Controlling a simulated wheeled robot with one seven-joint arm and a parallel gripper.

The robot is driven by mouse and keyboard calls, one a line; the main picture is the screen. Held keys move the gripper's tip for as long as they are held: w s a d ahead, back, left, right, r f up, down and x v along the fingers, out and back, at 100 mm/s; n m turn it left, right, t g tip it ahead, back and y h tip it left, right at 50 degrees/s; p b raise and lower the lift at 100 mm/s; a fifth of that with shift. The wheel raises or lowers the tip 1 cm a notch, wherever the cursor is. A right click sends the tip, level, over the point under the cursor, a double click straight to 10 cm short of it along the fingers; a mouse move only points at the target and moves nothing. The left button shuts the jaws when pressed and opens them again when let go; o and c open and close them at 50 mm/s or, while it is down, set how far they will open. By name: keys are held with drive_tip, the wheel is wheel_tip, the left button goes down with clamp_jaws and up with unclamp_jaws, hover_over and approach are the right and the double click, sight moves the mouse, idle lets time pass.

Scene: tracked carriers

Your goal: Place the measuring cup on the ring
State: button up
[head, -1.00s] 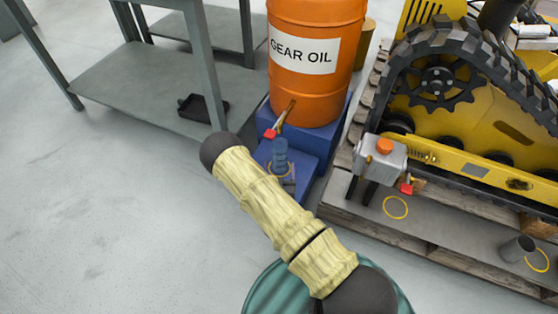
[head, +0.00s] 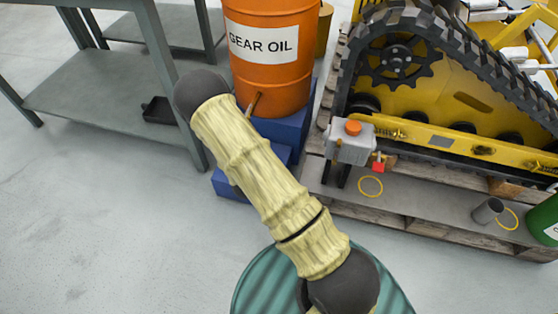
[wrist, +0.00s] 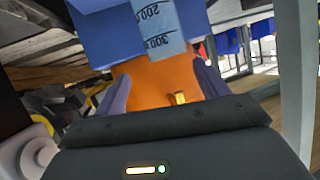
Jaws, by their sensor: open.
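The measuring cup (wrist: 160,30) is translucent blue with printed marks 200 and 300. It shows at the top of the wrist view, just beyond my fingertips; I cannot tell how deep between them it is. My gripper (wrist: 161,68) is open, one finger on each side of the cup's line, and holds nothing that I can see. In the head view my yellow-sleeved arm hides the cup and the gripper. A second yellow ring (head: 514,226) lies farther right, beside a grey cylinder (head: 488,210).
An orange gear oil drum (head: 300,85) stands on a blue stepped stand (head: 235,187). A grey bench (head: 100,85) is left. Floor at front left is clear.

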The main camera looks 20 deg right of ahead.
drive_tip(key=s+r+n+g+y, duration=0.2)
drive_tip(key=s+r+g+y, duration=0.35)
drive_tip(key=r, duration=0.65)
drive_tip(key=s+d+r+n+g, duration=0.1)
drive_tip(key=s+r, duration=0.3)
drive_tip(key=s, duration=0.4)
drive_tip(key=s+d+r+n+g+h, duration=0.1)
drive_tip(key=s+r+n+g, duration=0.1)
drive_tip(key=s, duration=0.6)
wheel_tip(320, 180, up, 2)
drive_tip(key=shift+s+r+g, duration=0.1)
drive_tip(key=shift+s+g, duration=0.2)
drive_tip(key=shift+g, duration=0.45)
